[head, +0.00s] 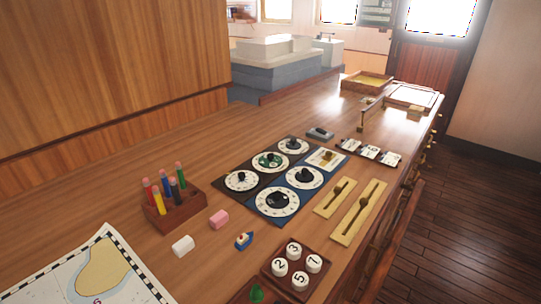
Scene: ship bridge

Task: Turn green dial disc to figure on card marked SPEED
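The green dial disc (262,162) sits on a dark panel on the wooden counter, with a dark knob at its middle and a pale ring of marks around it. The marks are too small to read. My gripper does not show in this view.
White dials (241,181) surround the green one closely. Brass slider plates (358,211) lie to the right. A pen box (173,209), a pink block (219,219), a toy boat (244,240) and a numbered-button box (298,264) stand nearer. Bare counter lies left of the dials.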

